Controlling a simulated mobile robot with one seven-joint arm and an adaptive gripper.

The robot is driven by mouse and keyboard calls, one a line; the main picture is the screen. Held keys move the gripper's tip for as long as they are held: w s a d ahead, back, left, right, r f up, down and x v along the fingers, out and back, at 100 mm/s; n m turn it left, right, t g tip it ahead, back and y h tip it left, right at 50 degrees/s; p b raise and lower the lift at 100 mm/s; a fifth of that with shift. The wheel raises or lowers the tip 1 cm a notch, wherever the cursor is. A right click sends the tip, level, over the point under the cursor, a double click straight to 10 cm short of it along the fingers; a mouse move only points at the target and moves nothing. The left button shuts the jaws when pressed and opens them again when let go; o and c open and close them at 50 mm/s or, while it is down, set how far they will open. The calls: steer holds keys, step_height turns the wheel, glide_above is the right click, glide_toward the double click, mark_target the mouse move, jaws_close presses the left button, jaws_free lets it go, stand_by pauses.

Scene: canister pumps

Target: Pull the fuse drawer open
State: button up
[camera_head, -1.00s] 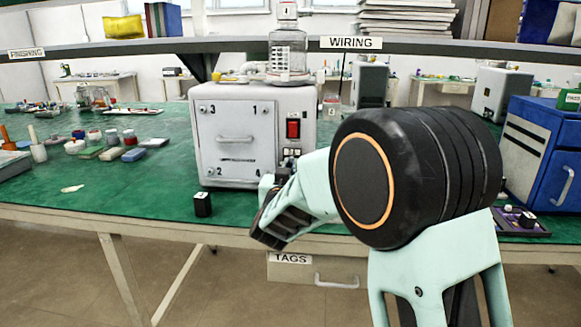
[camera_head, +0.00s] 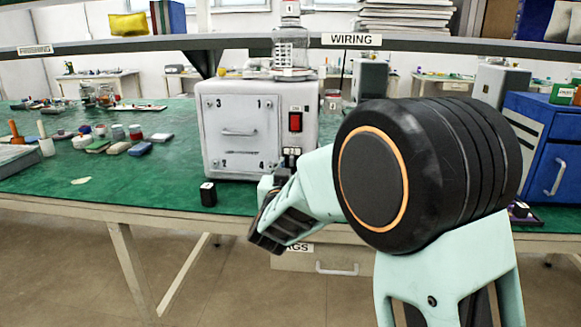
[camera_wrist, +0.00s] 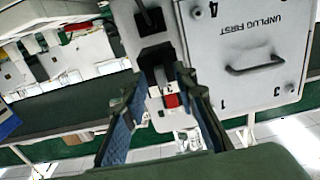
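The white pump unit (camera_head: 215,160) stands on the green bench, with a numbered front panel and handle (camera_head: 239,132). Right of the panel are a red switch (camera_head: 295,121) and, below it, a small black-and-white fitting (camera_head: 291,153), where I cannot clearly make out the fuse drawer. My gripper (camera_wrist: 167,75) is open in the wrist view, which sees the unit upside down. Its fingertips are close to the fitting, on either side of it; contact is unclear. The red switch shows between the fingers (camera_wrist: 172,101). In the head view my gripper (camera_head: 268,190) is partly hidden by my wrist.
A small black block (camera_head: 208,194) stands on the bench front, left of my gripper. A glass canister (camera_head: 291,50) stands on the unit. A blue cabinet (camera_head: 555,150) is at the right. A bench drawer (camera_head: 330,262) is below.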

steer(key=s, duration=1.2)
steer(key=shift+a, duration=0.2)
